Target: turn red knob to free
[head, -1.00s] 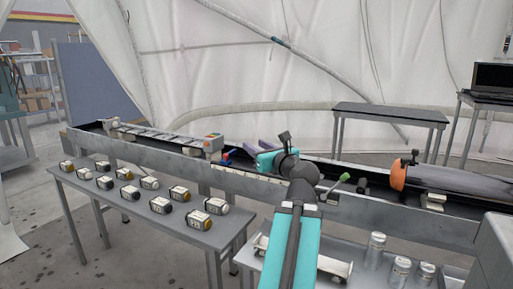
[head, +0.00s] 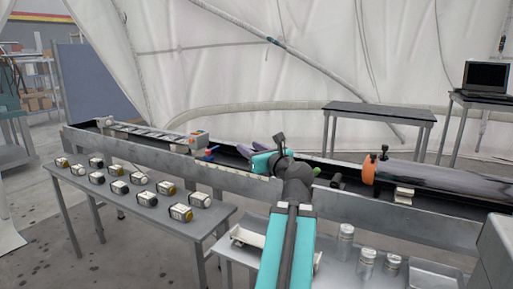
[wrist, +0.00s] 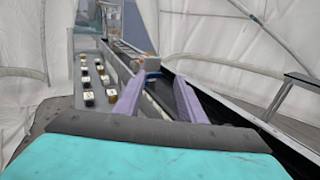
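My gripper (head: 260,145) is above the long metal trough (head: 330,203) in the head view, with its two purple fingers pointing left along it. In the wrist view my gripper (wrist: 159,78) is open, its fingers well apart with nothing between them. A grey box with an orange top (head: 199,137) sits in the trough beyond the fingertips.
A side table (head: 130,203) with several small canisters stands along the trough's near side. Several silver cans (head: 367,262) stand front right. An empty table (head: 380,113) stands behind.

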